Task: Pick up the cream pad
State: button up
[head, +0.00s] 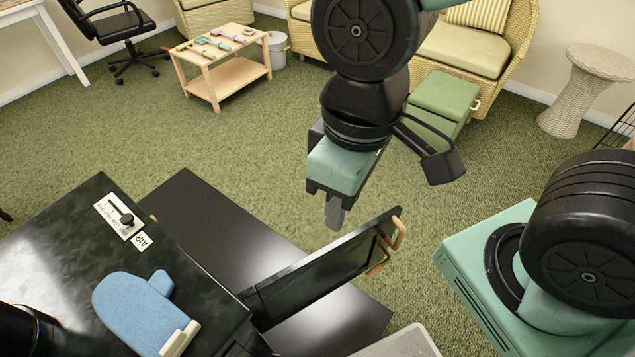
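I see nothing that I can clearly pick out as the cream pad. A blue mitt (138,312) lies flat on the dark stove top (60,255) at the lower left, and a cream piece (180,339) shows at its lower end. I cannot tell whether that piece is the mitt's cuff or a separate thing. My gripper (336,215) hangs pointing down right of the stove, above and behind its open door, apart from the mitt. Its fingers show nearly edge-on, and I see nothing held.
The stove door (325,272) stands open with a wooden handle (388,250). A dark slab (200,225) lies beside the stove. A low wooden table (228,82) with several small things, a green stool (440,100) and a wicker sofa (465,50) stand farther back. Carpet between is clear.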

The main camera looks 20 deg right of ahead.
aim_at(249, 30)
jog(key=i+l+z, duration=0.4)
jog(key=l, duration=0.45)
jog(key=i+l+z, duration=0.45)
jog(key=i+l, duration=0.2)
jog(key=i+l+u, duration=0.1)
jog(key=i, duration=0.4)
jog(key=i+l+u, duration=0.1)
jog(key=i+l, duration=0.15)
jog(key=i, duration=0.2)
jog(key=i+j+u, duration=0.1)
jog(key=i+u, duration=0.65)
jog(key=i+l+u, duration=0.15)
jog(key=i+u, duration=0.25)
jog(key=i+j+u, duration=0.25)
jog(key=i, duration=1.75)
jog(key=i+l, duration=0.15)
jog(key=i, duration=0.55)
jog(key=i+l, duration=0.15)
jog(key=i, duration=0.6)
